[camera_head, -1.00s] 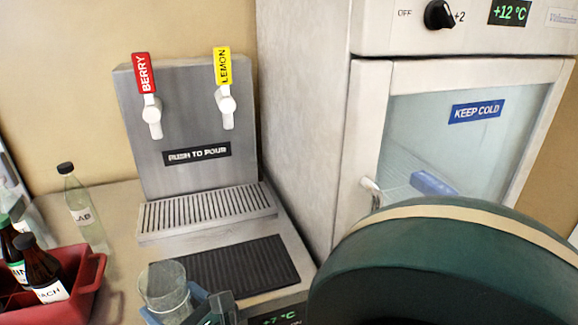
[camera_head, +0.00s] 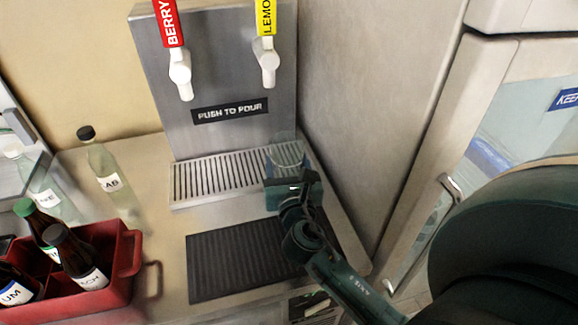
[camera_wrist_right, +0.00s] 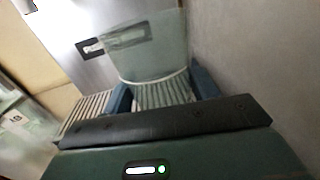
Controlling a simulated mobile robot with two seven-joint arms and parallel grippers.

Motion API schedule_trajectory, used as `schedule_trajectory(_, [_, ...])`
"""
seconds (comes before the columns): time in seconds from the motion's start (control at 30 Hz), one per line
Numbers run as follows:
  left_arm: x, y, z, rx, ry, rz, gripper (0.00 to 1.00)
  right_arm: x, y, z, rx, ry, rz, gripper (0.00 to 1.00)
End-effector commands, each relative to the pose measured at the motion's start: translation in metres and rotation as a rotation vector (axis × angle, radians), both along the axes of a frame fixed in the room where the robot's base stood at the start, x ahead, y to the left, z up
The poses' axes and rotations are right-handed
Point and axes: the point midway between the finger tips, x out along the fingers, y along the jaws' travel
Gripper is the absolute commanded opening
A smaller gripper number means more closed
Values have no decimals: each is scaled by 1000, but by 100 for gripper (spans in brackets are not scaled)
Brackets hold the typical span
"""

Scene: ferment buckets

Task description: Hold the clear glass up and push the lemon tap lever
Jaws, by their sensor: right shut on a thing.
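My right gripper (camera_head: 292,188) is shut on the clear glass (camera_head: 288,152) and holds it upright over the right end of the drip tray, below the lemon tap. The glass also shows in the right wrist view (camera_wrist_right: 155,60), between the blue fingers. The yellow lemon tap lever (camera_head: 265,18) stands upright above its white spout (camera_head: 266,62); its top is cut off by the picture edge. The red berry lever (camera_head: 168,22) is to its left. My left gripper is not in view.
The slotted drip tray (camera_head: 205,178) fronts the steel dispenser (camera_head: 215,80). A dark ribbed mat (camera_head: 230,262) lies in front. A red crate (camera_head: 122,265) with bottles and a clear bottle (camera_head: 105,170) stand left. The cooler's side wall (camera_head: 375,110) is close on the right.

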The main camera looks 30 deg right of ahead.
Motion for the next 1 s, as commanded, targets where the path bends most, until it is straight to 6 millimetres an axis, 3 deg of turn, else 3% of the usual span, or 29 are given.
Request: schedule_trajectory(1.0, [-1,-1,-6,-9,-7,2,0,119,-31,7,0,-4,1,31])
